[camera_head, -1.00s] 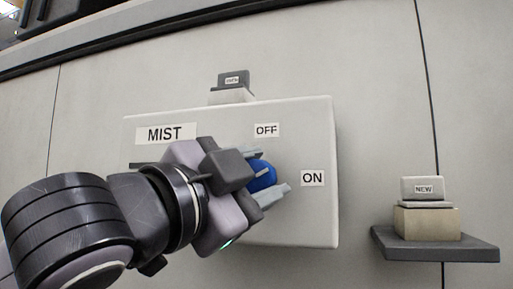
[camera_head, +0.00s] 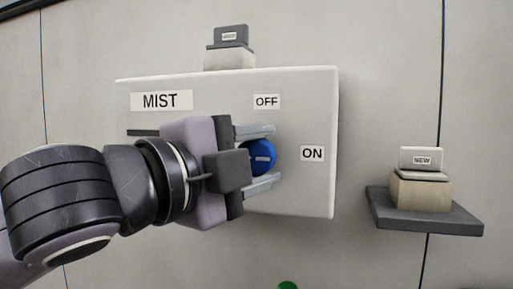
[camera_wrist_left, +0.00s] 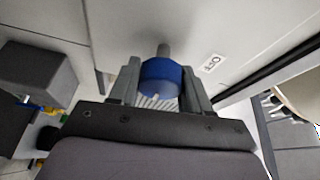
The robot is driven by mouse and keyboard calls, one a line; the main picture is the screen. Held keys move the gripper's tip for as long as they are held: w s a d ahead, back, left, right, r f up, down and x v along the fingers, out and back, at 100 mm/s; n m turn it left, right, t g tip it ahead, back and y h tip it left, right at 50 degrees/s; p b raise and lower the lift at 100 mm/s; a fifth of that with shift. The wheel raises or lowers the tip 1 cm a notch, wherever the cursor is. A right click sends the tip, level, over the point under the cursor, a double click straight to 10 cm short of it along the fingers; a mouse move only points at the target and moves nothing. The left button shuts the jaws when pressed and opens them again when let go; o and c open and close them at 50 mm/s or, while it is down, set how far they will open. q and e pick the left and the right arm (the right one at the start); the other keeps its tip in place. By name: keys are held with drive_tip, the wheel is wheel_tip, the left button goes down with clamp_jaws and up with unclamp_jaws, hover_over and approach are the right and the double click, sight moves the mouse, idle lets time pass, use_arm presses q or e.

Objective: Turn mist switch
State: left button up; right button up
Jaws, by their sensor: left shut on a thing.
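The white switch box (camera_head: 305,195) is fixed to the wall, with a MIST label (camera_head: 161,100), an OFF label (camera_head: 267,102) and an ON label (camera_head: 312,153). The round blue knob (camera_head: 262,158) is on its front, left of ON and below OFF. My left gripper (camera_head: 258,157) is shut on the knob, one finger above it and one below. A pale mark on the knob lies about level, towards ON. In the left wrist view the blue knob (camera_wrist_left: 161,78) sits between the two fingers. My right gripper is in neither view.
A dark shelf (camera_head: 424,216) on the right holds a beige block (camera_head: 420,191) with a NEW item (camera_head: 421,160) on top. A small grey labelled item (camera_head: 230,37) stands on top of the box. A green round thing (camera_head: 288,285) shows at the bottom edge.

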use_arm(q)
drive_tip(key=o, duration=1)
drive_tip(key=shift+b+v, duration=0.6)
drive_tip(key=shift+v, duration=3)
